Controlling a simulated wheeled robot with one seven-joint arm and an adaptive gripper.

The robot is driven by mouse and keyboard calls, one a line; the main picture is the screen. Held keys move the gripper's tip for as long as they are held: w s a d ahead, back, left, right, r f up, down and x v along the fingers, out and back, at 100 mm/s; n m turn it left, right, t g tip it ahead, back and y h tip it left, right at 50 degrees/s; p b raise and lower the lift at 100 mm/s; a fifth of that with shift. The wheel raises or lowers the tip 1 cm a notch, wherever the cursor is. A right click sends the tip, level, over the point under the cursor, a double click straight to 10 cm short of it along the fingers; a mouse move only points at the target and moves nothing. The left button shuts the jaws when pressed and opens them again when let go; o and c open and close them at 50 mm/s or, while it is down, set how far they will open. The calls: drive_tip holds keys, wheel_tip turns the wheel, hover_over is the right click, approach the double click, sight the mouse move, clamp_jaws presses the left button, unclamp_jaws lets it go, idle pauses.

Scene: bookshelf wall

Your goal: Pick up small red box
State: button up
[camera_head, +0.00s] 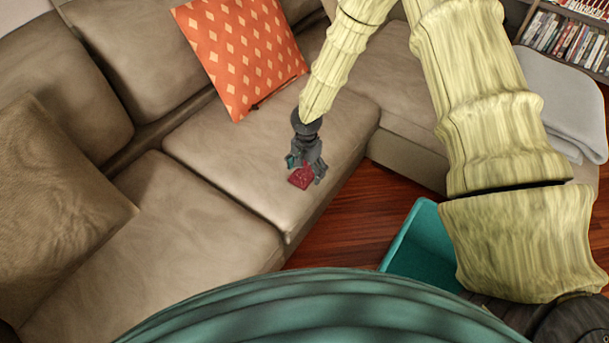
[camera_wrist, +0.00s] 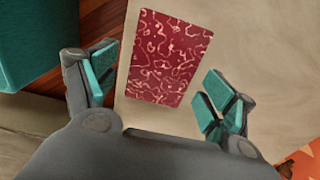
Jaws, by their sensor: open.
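The small red box (camera_head: 301,178) lies on the beige sofa seat, near the front edge of the cushion. In the wrist view the red box (camera_wrist: 167,57) shows a dark red face with pale squiggles. My gripper (camera_head: 305,168) is just above and beside the box. In the wrist view my gripper (camera_wrist: 158,90) is open, with its teal-padded fingers on either side of the box's near end. The fingers appear apart from the box, and nothing is held. Whether they are level with it I cannot tell.
An orange patterned pillow (camera_head: 240,55) leans on the sofa back behind my gripper. A brown cushion (camera_head: 55,190) is at left. A teal open container (camera_head: 422,248) stands on the wooden floor (camera_head: 345,222) in front of the sofa. A grey blanket (camera_head: 563,95) lies at right.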

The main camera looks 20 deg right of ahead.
drive_tip(key=c, duration=1.1)
drive_tip(key=shift+c, duration=0.2)
drive_tip(key=shift+r, duration=0.1)
